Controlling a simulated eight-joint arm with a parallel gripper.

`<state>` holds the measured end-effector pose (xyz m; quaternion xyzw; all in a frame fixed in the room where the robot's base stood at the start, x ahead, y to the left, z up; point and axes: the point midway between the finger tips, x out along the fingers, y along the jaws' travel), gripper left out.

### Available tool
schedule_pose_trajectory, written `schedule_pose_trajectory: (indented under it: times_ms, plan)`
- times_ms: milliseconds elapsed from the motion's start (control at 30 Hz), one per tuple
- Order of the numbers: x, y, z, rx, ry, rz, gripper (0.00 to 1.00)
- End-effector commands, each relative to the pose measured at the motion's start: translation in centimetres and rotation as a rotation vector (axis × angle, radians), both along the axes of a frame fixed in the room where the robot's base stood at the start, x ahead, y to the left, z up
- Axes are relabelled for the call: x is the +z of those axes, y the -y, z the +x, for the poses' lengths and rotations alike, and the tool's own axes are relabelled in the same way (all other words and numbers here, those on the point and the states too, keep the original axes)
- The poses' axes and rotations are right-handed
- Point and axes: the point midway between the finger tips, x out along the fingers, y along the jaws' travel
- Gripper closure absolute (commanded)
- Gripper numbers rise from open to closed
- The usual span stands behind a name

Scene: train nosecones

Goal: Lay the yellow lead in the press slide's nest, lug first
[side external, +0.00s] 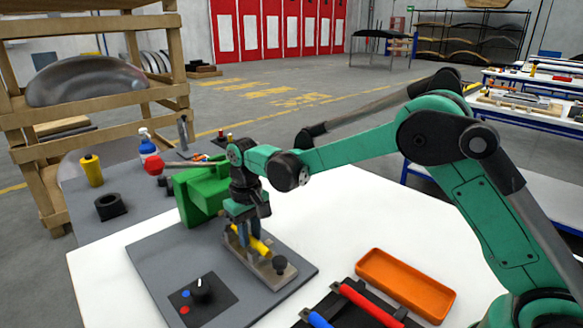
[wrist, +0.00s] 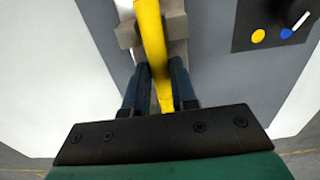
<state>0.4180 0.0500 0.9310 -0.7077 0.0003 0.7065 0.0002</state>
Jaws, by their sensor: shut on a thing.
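My gripper (side external: 247,236) is shut on the yellow lead (side external: 263,245), low over the metal slide plate (side external: 248,259) in front of the green press. In the wrist view the yellow lead (wrist: 152,35) runs between the two dark fingers (wrist: 160,72) and on past them to the top edge. A beige-grey block (wrist: 176,28), seemingly the nest, lies under and beside it. I cannot tell whether the lead touches the nest. The lug is not clearly visible in either view.
The green press (side external: 197,197) stands just behind my gripper. A black knob (side external: 280,263) rises from the plate's near end. A control panel (side external: 190,307) is at front left. An orange tray (side external: 405,285) and a dark holder with red (side external: 370,304) and blue (side external: 319,320) leads are at right.

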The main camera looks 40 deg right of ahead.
Motion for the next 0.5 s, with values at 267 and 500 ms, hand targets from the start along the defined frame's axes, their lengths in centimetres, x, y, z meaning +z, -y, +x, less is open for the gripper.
schedule_pose_trajectory:
  times_ms: [267, 500]
  plan:
    - [-0.04, 0.0, 0.0, 0.0, 0.0, 0.0, 0.41]
    - [0.24, 0.0, 0.0, 0.0, 0.0, 0.0, 0.41]
